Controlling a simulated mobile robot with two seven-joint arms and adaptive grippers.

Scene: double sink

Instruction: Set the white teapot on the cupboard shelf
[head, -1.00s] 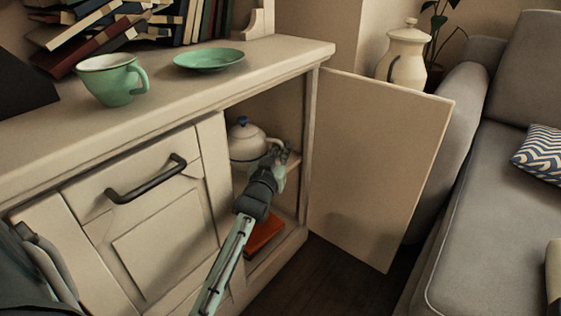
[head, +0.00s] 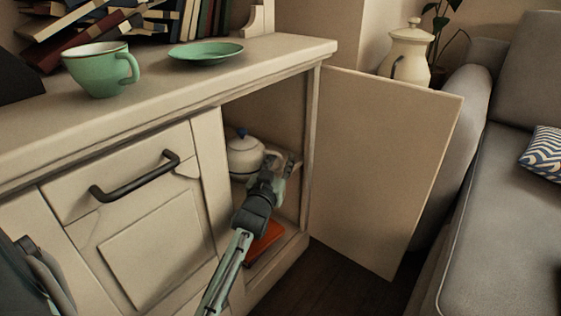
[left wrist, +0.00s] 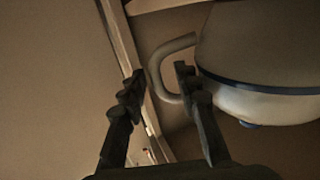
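The white teapot (head: 244,157), with a blue knob, stands inside the open cupboard, on the shelf (head: 289,204) as far as I can see. Its handle side is partly covered by my left gripper (head: 277,158) in the head view. In the left wrist view the teapot (left wrist: 265,60) appears upside down, with a blue band. Its handle (left wrist: 155,72) reaches into the gap between the spread fingers of my left gripper (left wrist: 160,76). The fingers are apart and not closed on it; whether one touches the handle I cannot tell. My right gripper is out of view.
The cupboard door (head: 385,160) stands open to the right. An orange-red item (head: 265,240) lies low in the cupboard. A green cup (head: 98,70) and green plate (head: 205,52) stand on the top. A grey sofa (head: 500,190) is at the right.

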